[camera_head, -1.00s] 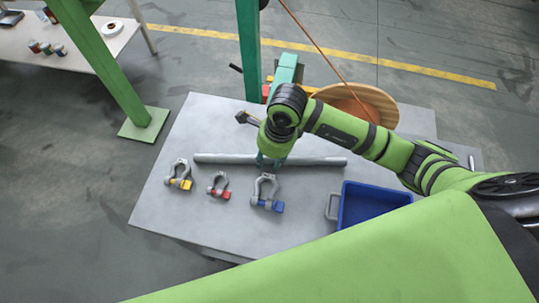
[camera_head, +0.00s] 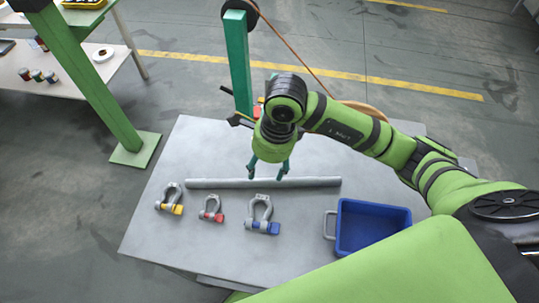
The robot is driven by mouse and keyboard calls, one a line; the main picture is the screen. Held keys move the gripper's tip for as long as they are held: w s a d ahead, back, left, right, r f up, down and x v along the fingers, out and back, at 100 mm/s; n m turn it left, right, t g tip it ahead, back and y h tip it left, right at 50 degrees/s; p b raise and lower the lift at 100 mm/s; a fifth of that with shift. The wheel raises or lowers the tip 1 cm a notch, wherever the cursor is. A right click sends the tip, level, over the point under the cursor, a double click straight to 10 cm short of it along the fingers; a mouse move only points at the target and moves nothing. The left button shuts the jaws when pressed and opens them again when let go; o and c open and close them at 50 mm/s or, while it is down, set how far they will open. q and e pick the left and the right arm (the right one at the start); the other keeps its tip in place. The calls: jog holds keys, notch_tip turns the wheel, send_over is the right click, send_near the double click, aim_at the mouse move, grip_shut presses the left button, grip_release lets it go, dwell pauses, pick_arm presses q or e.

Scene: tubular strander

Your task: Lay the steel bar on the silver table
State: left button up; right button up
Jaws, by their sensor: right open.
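The steel bar (camera_head: 315,182) is a long grey rod lying across the silver table (camera_head: 170,238), behind a row of shackles. My right gripper (camera_head: 268,178) has green fingers spread apart. It is open just above or around the middle of the bar; I cannot tell whether a finger touches it. My left gripper is not in view.
Three shackles with yellow (camera_head: 170,200), red (camera_head: 211,209) and blue (camera_head: 262,216) pins lie in front of the bar. A blue bin (camera_head: 372,228) stands at the right. A green post (camera_head: 239,65) rises behind the table. Another table (camera_head: 60,65) is at the far left.

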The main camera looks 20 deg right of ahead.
aim_at(270, 181)
jog(key=r, duration=0.3)
jog(key=d+r+b, duration=0.1)
jog(key=r, duration=0.1)
jog(key=shift+s+r, duration=0.15)
jog(key=shift+r, duration=0.15)
